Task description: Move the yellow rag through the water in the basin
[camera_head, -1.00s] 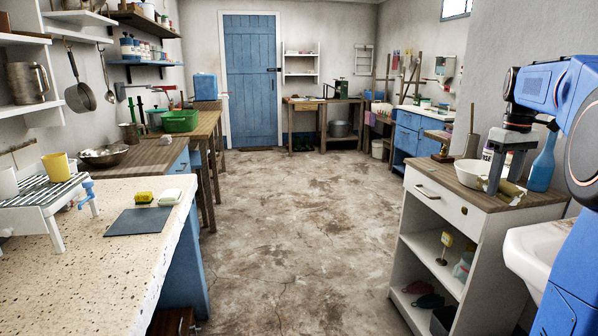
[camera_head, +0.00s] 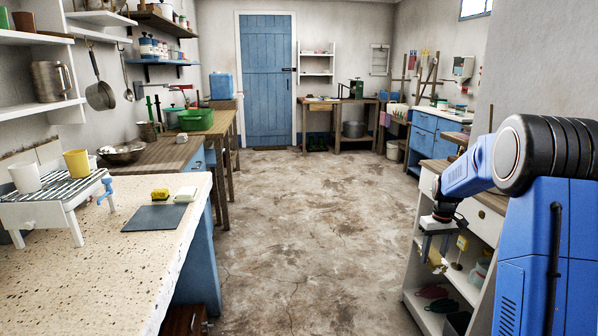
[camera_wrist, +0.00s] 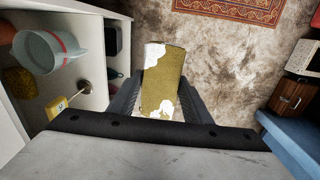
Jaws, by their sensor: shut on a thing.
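My gripper (camera_head: 436,240) hangs in front of the white cabinet on the right, below its top. It is shut on an olive-yellow rag (camera_wrist: 163,78) with white patches. In the wrist view the rag sticks out beyond my fingers (camera_wrist: 157,105), above the floor. In the head view the rag (camera_head: 435,258) shows small under the gripper. No basin with water is in sight in the current frames; my arm covers much of the right side.
The white cabinet (camera_head: 416,268) has open shelves with a jug (camera_wrist: 50,52) and a yellow-tagged item (camera_wrist: 57,107) close to my gripper. A speckled counter (camera_head: 95,265) stands at left with a yellow sponge (camera_head: 160,194) and grey mat (camera_head: 155,218). The middle floor is clear.

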